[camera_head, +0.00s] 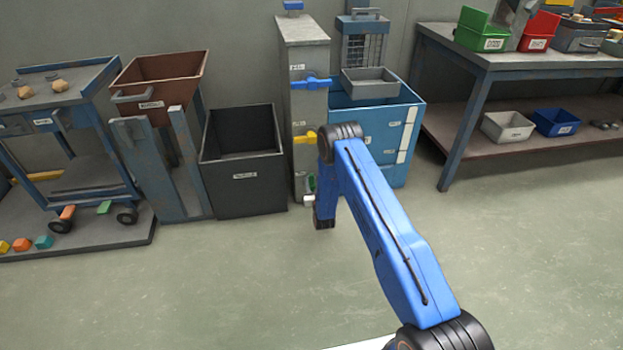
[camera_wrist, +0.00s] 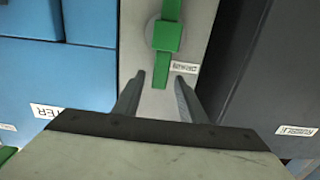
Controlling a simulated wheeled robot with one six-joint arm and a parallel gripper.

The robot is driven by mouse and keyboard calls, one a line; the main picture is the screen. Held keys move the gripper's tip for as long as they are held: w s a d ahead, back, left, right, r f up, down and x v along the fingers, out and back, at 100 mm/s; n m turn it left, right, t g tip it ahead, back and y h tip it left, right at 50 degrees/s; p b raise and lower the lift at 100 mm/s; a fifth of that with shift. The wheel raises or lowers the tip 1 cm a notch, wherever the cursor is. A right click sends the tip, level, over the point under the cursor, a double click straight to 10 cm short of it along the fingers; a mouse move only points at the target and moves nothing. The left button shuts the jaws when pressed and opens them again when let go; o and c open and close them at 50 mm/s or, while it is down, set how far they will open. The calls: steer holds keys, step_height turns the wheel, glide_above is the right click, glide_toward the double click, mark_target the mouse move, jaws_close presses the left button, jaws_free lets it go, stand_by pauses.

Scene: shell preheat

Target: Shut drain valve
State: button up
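The drain valve has a green handle (camera_wrist: 168,38) on the grey panel (camera_wrist: 140,20), with a label reading like "DRAIN" beside it. In the wrist view the handle runs nearly straight up and down the picture, in line with the panel's length. My gripper (camera_wrist: 160,78) is open, its two fingers apart on either side of the handle's near end. Whether either finger touches the handle cannot be told. In the head view only a bit of the green handle (camera_head: 311,185) shows low on the panel, partly hidden by my wrist.
The same grey column (camera_head: 306,110) carries a blue handle (camera_head: 311,82) and a yellow handle (camera_head: 304,138) higher up. A dark bin (camera_head: 245,170) stands close on the left, a blue tank (camera_head: 375,130) on the right. The floor in front is clear.

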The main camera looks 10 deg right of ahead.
mark_target(312, 179)
steer(key=shift+w, duration=1.7)
steer(key=shift+c, duration=0.7)
jaws_close()
